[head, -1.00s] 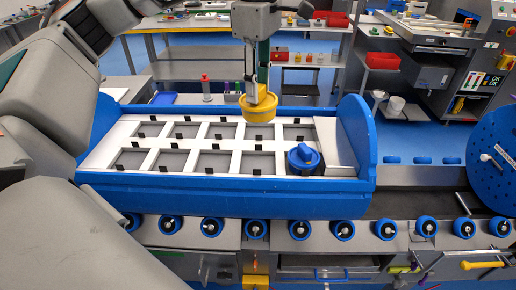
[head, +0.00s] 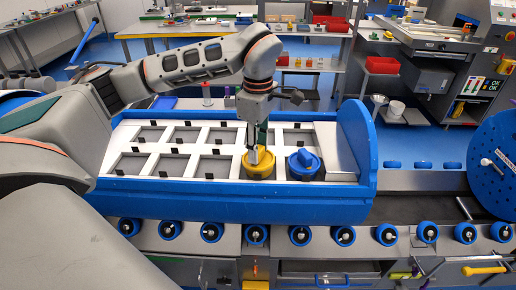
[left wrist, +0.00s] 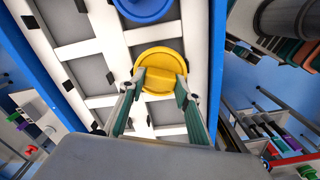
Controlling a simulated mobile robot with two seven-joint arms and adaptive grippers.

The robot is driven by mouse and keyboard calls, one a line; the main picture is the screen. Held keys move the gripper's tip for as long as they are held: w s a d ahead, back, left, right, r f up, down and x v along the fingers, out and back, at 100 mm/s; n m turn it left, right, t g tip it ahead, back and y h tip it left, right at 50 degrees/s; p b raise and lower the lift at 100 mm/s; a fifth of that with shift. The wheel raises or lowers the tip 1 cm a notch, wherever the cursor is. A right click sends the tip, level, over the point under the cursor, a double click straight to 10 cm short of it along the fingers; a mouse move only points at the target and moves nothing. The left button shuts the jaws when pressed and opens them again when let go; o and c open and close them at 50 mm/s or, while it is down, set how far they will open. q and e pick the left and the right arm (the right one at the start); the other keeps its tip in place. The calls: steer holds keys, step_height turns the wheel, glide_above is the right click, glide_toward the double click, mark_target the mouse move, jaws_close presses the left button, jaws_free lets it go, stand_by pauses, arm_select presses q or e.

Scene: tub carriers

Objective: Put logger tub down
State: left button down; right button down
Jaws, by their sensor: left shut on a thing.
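The yellow tub (head: 258,169), a round lidded tub with a raised bar on top, is at the near-row cell just left of the blue tub (head: 303,163). It also shows in the left wrist view (left wrist: 160,62). My left gripper (head: 257,155) points down from above and is shut on the lid's bar; its fingers (left wrist: 160,88) flank the bar in the left wrist view. I cannot tell whether the tub's base rests on the cell floor. The white carrier (head: 187,148) with black clips lies in a blue cradle (head: 220,199). My right gripper is not in view.
The blue tub stands close on the right of the yellow one. The other visible cells are empty. The cradle's raised blue end (head: 357,140) stands at the right. A roller conveyor (head: 340,236) runs along the front, and a blue perforated disc (head: 494,160) is at far right.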

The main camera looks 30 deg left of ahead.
arm_select(q)
steer(key=shift+f, duration=0.3)
steer(key=c, duration=1.5)
jaws_free()
steer(key=shift+o, duration=0.2)
steer(key=shift+r, duration=0.6)
step_height(320, 180, up, 11)
steer(key=shift+s+f, duration=0.1)
steer(key=shift+f, duration=0.05)
